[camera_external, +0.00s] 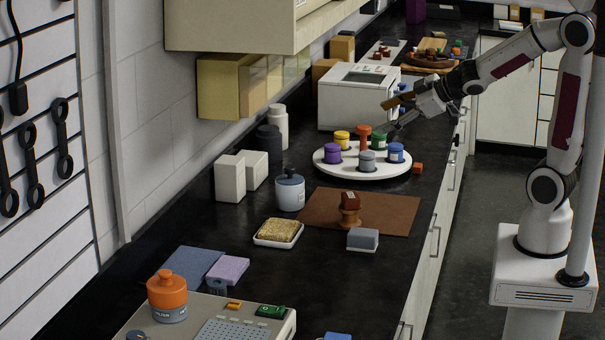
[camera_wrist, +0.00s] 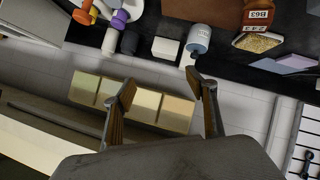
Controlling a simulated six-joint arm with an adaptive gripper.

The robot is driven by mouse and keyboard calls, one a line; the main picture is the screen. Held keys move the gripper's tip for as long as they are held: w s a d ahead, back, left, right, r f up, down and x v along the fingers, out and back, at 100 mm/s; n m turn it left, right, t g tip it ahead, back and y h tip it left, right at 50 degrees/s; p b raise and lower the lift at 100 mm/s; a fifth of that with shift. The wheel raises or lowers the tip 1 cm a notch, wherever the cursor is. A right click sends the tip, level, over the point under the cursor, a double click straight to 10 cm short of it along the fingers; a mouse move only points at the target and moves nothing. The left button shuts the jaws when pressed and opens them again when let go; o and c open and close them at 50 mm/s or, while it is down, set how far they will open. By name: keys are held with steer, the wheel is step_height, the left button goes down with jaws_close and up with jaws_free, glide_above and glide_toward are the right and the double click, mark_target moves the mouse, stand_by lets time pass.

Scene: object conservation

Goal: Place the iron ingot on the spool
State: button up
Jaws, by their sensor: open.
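A small dark red-brown block (camera_external: 350,200), which looks like the iron ingot, rests on top of the wooden spool (camera_external: 349,217). The spool stands upright on the brown mat (camera_external: 320,211) on the counter. In the wrist view, a red-brown labelled piece (camera_wrist: 258,10) shows at the top edge, partly cut off; I cannot tell its parts apart there. My gripper (camera_external: 395,113) is open and empty, high above the counter near the white machine, well away from the spool. Its two fingers (camera_wrist: 161,84) are spread apart in the wrist view with nothing between them.
A grey block (camera_external: 363,238) lies beside the spool at the mat's front edge. A round white carousel (camera_external: 335,169) with several coloured jars stands behind the mat. A sponge in a white dish (camera_external: 278,239) and a grey-blue jar (camera_external: 290,192) stand to the left.

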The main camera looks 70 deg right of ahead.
steer(key=s+a+f+m+g+y, duration=0.1)
steer(key=s+a+g, duration=0.2)
steer(key=s+a, duration=0.4)
steer(key=s+a+f+m+g+y, duration=0.1)
steer(key=s+a, duration=0.6)
steer(key=s, duration=0.8)
steer(key=shift+s+f+m+g+y, duration=0.2)
steer(key=shift+s+m+g+y, duration=0.15)
steer(key=shift+m+g, duration=0.4)
